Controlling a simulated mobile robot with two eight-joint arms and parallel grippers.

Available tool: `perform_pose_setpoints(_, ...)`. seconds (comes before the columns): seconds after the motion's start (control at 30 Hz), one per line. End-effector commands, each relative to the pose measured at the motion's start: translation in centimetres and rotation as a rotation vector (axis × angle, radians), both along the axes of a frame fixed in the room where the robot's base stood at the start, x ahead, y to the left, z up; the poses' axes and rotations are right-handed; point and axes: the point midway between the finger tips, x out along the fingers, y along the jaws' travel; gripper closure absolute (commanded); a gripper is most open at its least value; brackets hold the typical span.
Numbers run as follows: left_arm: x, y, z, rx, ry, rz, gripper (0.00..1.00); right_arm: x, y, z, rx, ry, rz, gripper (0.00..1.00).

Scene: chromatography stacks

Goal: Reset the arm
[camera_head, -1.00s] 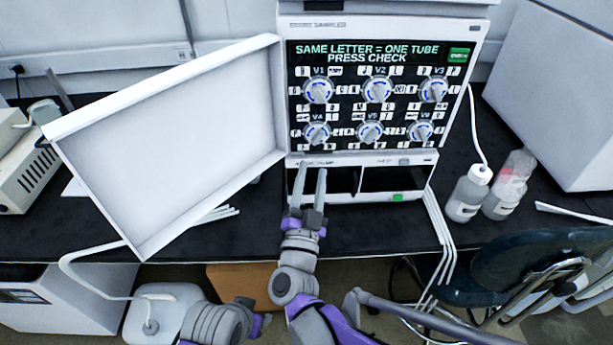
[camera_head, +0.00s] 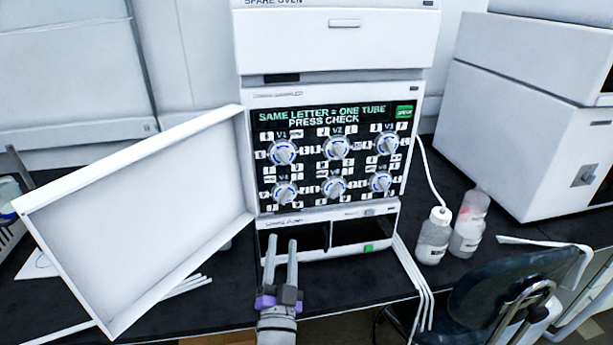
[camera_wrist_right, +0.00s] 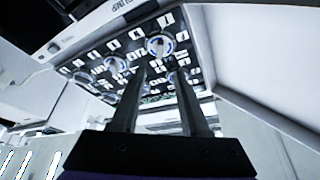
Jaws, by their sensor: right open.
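My right gripper (camera_head: 281,262) is upright in front of the lower left of the chromatography stack, its two grey fingers apart with nothing between them. Behind the fingers is the lower module (camera_head: 367,211) with dark openings. Above it is the valve panel (camera_head: 310,172) with several round knobs and a lit screen reading "SAME LETTER = ONE TUBE PRESS CHECK". In the right wrist view the open fingers (camera_wrist_right: 158,82) point toward the valve panel (camera_wrist_right: 97,62). My left gripper is in neither current view.
A white door panel (camera_head: 130,215) swings open to the left of the stack. Two bottles (camera_head: 434,237) (camera_head: 468,222) stand right of it, with white tubes (camera_head: 412,270) hanging over the bench edge. A chair (camera_head: 510,285) is at the front right. A large white instrument (camera_head: 530,125) is at the right.

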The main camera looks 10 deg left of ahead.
Motion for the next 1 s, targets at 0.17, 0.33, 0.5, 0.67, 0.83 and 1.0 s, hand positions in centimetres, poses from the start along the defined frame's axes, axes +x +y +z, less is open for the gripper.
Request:
perform_pose_setpoints(0.17, 0.0, 0.0, 1.4, 0.0, -0.004, 0.0, 0.5, 0.3, -1.4, 1.8, -0.074, 0.042, 0.06, 0.55)
perform_pose_setpoints(0.33, 0.3, 0.0, 4.5, 0.0, -0.014, 0.0, 0.5, -0.6, -5.4, 3.0, -0.273, 0.227, 0.194, 0.55)
perform_pose_setpoints(0.5, 0.7, 0.0, 7.5, 0.0, -0.024, 0.0, 0.5, -4.8, -11.9, 0.3, -0.473, 0.55, 0.27, 0.55)
perform_pose_setpoints(0.67, 1.3, 0.0, 10.4, 0.0, -0.036, 0.0, 0.5, -11.8, -19.6, -3.4, -0.594, 0.919, 0.255, 0.55)
perform_pose_setpoints(0.83, 1.8, 0.0, 12.3, 0.0, -0.046, 0.0, 0.5, -18.6, -25.3, -5.8, -0.633, 1.217, 0.199, 0.55)
perform_pose_setpoints(1.0, 2.0, 0.0, 12.9, 0.0, -0.05, 0.0, 0.5, -21.9, -27.6, -6.7, -0.636, 1.351, 0.166, 0.55)
